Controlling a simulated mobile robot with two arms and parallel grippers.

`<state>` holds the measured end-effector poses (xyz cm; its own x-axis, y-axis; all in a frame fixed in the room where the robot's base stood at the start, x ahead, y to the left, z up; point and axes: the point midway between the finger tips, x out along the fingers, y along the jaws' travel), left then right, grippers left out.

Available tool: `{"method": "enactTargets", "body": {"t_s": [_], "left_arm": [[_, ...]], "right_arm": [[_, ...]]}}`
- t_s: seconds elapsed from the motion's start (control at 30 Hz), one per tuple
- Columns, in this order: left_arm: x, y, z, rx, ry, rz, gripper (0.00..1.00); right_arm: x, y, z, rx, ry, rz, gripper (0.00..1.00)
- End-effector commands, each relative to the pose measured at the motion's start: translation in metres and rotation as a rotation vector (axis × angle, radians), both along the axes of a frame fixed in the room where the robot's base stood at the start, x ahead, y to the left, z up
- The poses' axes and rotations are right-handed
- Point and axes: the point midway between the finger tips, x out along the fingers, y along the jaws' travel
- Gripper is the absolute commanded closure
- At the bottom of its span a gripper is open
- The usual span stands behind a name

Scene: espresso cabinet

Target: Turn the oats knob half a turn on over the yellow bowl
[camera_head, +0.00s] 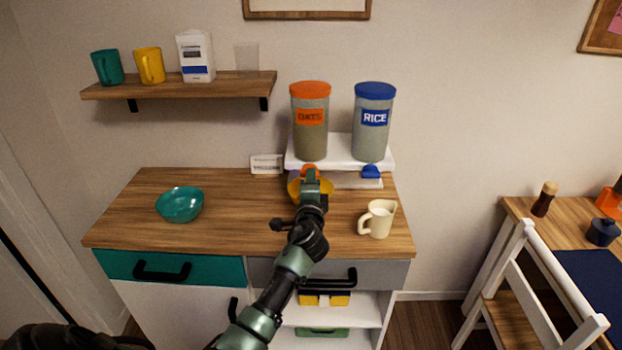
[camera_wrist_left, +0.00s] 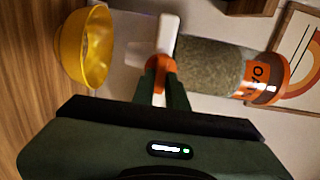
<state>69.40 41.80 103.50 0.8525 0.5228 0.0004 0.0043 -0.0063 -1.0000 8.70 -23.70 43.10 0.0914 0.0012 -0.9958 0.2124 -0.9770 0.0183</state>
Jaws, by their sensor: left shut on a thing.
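The oats dispenser (camera_head: 310,140) has an orange lid and an orange label, and stands on a white stand with greyish grain inside. It also shows sideways in the wrist view (camera_wrist_left: 215,68). Its orange knob (camera_wrist_left: 156,68) sits at the stand's front, and shows as a small patch in the head view (camera_head: 309,169). My left gripper (camera_wrist_left: 166,88) is shut on the knob; in the head view the gripper (camera_head: 311,180) hides most of it. The yellow bowl (camera_wrist_left: 80,50) is below the dispenser, partly hidden behind my gripper in the head view (camera_head: 293,191). My right gripper is not in view.
The rice dispenser (camera_head: 372,140) with its blue knob (camera_head: 371,171) stands right of the oats. A cream jug (camera_head: 379,220) is at the counter's right, a teal bowl (camera_head: 180,204) at its left. A small white card (camera_head: 266,164) stands at the back. The counter between is clear.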

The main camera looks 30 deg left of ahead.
Motion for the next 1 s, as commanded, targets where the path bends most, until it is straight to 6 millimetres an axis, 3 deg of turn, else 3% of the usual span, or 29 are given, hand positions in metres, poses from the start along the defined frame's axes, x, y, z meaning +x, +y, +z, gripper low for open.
{"method": "enactTargets", "body": {"t_s": [0.43, 0.47, 0.53, 0.87, 1.0], "left_arm": [[0.000, -0.001, -0.001, 0.006, 0.006, -0.001, 1.00], [0.000, -0.001, -0.001, 0.006, 0.006, -0.001, 0.81], [0.000, -0.001, -0.001, 0.006, 0.006, -0.001, 0.65], [-0.001, -0.001, -0.001, 0.005, 0.005, -0.001, 0.65], [-0.014, -0.009, -0.002, 0.005, 0.005, -0.001, 0.65]], "right_arm": [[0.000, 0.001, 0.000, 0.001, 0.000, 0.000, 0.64], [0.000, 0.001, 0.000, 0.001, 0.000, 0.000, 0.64], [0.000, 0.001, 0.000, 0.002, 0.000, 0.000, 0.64], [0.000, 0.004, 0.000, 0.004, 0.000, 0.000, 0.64], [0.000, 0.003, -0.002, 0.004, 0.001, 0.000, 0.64]]}}
